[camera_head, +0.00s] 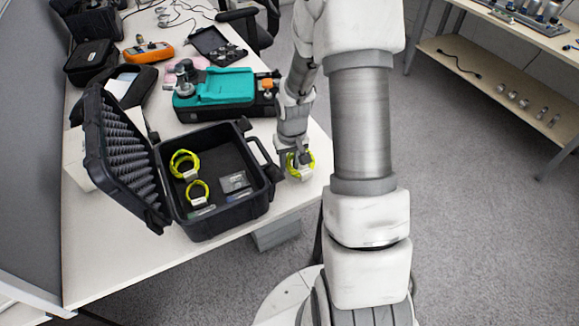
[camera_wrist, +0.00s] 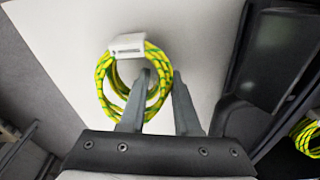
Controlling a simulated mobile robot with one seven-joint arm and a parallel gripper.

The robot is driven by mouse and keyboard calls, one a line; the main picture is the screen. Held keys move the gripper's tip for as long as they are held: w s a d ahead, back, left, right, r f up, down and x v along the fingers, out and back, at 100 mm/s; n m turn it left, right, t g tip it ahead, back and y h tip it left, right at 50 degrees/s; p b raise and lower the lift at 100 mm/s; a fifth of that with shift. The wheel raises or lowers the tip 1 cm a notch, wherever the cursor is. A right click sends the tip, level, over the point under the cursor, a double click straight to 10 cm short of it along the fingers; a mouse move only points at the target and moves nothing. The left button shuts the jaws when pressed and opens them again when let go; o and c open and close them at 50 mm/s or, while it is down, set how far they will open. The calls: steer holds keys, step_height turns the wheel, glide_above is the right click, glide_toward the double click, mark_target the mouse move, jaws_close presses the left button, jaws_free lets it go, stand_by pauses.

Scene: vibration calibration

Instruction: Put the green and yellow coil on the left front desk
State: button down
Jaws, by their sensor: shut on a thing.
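A green and yellow coil (camera_head: 309,163) with a white label is at my gripper (camera_head: 297,158), over the white desk (camera_head: 112,262) to the right of the open black case. In the wrist view this coil (camera_wrist: 103,88) shows as a loop, its label at the far side. My gripper (camera_wrist: 163,78) is shut on the coil's right side, one finger reaching inside the loop. I cannot tell whether the coil touches the desk. Two more yellow-green coils, an upper one (camera_head: 173,162) and a lower one (camera_head: 206,190), lie in the case.
The open black case (camera_head: 222,222) stands near the desk's front edge, its lid (camera_head: 125,160) raised on the left. A teal device (camera_head: 225,90) sits behind it. An orange meter (camera_head: 148,52) and black cases are farther back. The desk's front left is clear.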

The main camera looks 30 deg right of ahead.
steer(key=shift+f, duration=0.45)
steer(key=shift+f, duration=0.2)
steer(key=c, duration=0.6)
jaws_free()
steer(key=shift+r, duration=0.1)
